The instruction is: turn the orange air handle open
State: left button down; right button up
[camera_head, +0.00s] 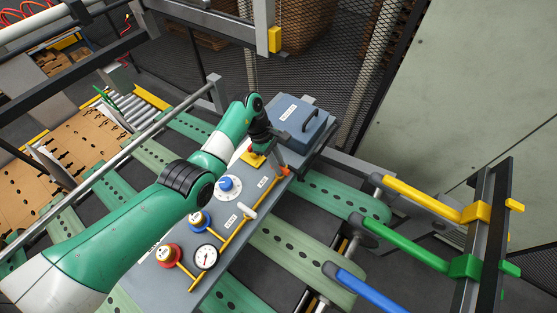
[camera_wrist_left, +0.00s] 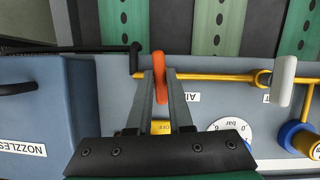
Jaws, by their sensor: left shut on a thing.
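The orange air handle (camera_wrist_left: 159,62) shows between my left fingertips in the left wrist view. It looks crosswise to the yellow pipe (camera_wrist_left: 215,77) there. In the head view the orange handle (camera_head: 285,171) is a small patch at the far end of the pipe, mostly hidden by my gripper. My left gripper (camera_head: 277,160) reaches down to it and is shut on it; the fingers also show in the left wrist view (camera_wrist_left: 160,78). My right gripper is in neither view.
Along the panel are a white handle (camera_head: 247,212), a blue dial (camera_head: 226,184), a blue knob (camera_head: 197,219), a red knob (camera_head: 168,254) and a gauge (camera_head: 206,257). A blue-grey NOZZLES case (camera_head: 290,112) stands close beyond my gripper. Green slats flank the panel.

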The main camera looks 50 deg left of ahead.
pick_arm(q)
jog(key=n+p, duration=0.1)
jog(key=p, duration=0.1)
jog(key=n+t+p, duration=0.1)
jog(key=n+p, duration=0.1)
jog(key=shift+s+d+r+p, duration=0.1)
jog(key=shift+r+p, duration=0.25)
jog(key=shift+r, duration=0.05)
jog(key=shift+f+n+y+p, duration=0.1)
jog(key=shift+n+y+p, duration=0.2)
jog(key=shift+n, duration=0.2)
jog(key=shift+f+n+t, duration=0.2)
jog(key=shift+n+t, duration=0.3)
jog(key=shift+n, duration=0.4)
jog(key=shift+d+n+t+y, duration=0.15)
jog(key=shift+n+y, duration=0.25)
jog(key=shift+n, duration=0.45)
jog(key=shift+a+n+t+y, duration=0.15)
jog(key=shift+n+y, duration=0.25)
jog(key=shift+n, duration=0.45)
jog(key=shift+d, duration=0.1)
jog(key=c, duration=0.8)
grip_release()
jog(key=shift+s, duration=0.1)
